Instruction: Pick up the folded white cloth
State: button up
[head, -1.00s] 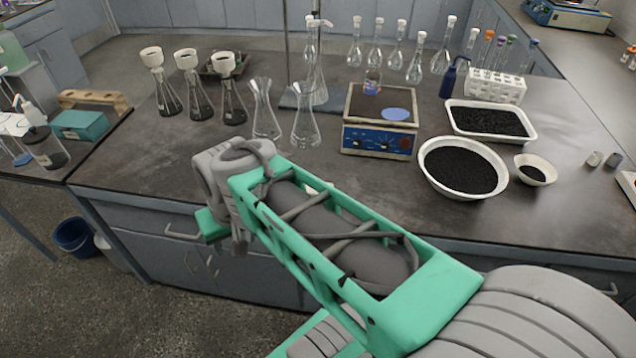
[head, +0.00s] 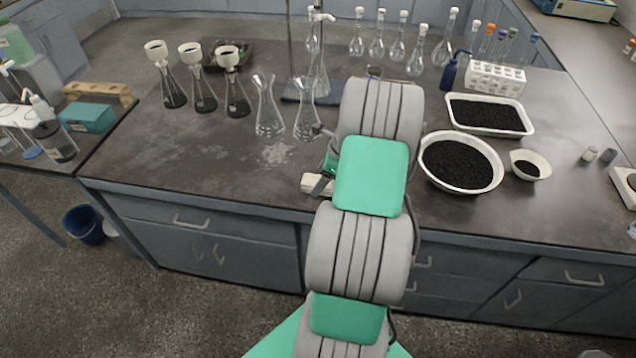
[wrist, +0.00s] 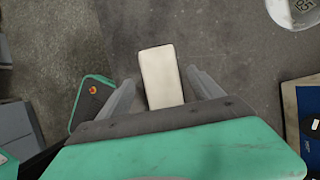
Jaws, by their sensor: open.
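The folded white cloth (wrist: 160,76) is a narrow cream-white block on the dark bench top, in the middle of the wrist view. In the head view its pale end (head: 311,183) shows near the bench's front edge, left of my arm; the rest is hidden. My gripper (wrist: 160,83) is open, with one grey finger to the left of the cloth and one to the right. The cloth lies between them in the picture. I cannot tell how high the fingers are above it. In the head view my arm hides most of the gripper.
Two empty flasks (head: 269,110) stand behind and left of the cloth. The blue balance (wrist: 303,120) is at the right in the wrist view. A round white bowl (head: 462,188) of black grains stands right of my arm. The bench front left of the cloth is clear.

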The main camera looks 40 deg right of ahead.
jog(key=shift+x, duration=0.8)
jog(key=shift+f, duration=0.1)
jog(key=shift+c, duration=0.4)
jog(key=shift+w, duration=0.1)
jog(key=c, duration=1.3)
